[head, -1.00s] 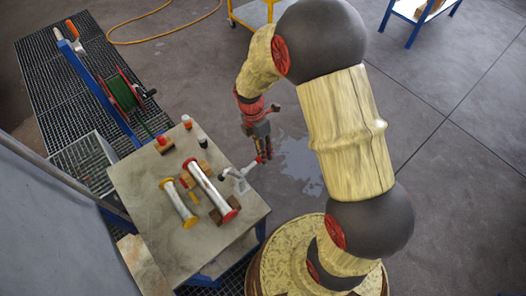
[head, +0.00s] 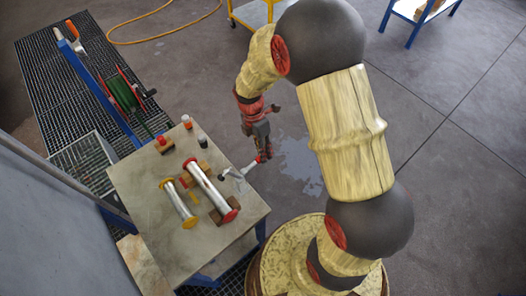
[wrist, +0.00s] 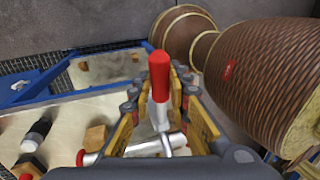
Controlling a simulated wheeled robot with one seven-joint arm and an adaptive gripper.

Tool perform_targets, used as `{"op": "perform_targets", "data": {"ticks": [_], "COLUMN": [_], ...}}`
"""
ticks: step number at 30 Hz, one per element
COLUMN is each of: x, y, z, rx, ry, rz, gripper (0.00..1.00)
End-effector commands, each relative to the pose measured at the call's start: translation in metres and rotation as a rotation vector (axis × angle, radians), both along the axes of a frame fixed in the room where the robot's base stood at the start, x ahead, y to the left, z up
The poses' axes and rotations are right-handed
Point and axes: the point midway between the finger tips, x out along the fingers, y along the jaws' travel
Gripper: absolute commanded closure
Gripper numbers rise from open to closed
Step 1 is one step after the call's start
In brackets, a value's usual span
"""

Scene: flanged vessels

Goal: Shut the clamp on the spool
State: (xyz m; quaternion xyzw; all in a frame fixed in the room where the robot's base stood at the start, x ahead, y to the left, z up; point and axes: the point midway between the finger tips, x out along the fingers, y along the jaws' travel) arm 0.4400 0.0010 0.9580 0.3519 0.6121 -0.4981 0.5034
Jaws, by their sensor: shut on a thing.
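The clamp (head: 236,174) is a grey metal toggle piece with a red-tipped lever, at the right edge of the table. Its red handle (wrist: 159,76) stands between my fingers in the wrist view, with a metal stem below it. My gripper (head: 264,154) is shut on this handle, just off the table's right edge. Two silver spools lie on the table: one with red ends (head: 210,189) and one with yellow ends (head: 179,204).
A green hose reel (head: 122,94) stands behind on a grating. The floor right of the table is clear up to my base.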

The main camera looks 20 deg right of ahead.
Motion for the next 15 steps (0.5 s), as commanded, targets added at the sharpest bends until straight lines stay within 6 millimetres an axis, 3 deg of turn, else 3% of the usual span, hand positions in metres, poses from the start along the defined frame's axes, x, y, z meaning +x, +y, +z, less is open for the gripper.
{"op": "perform_targets", "data": {"ticks": [8, 15], "x": [0.0, -0.003], "y": [0.004, 0.014], "z": [0.009, 0.024], "rx": [-0.076, -0.245], "ry": [-0.028, -0.084], "rz": [0.005, 0.011], "gripper": [1.0, 1.0]}}
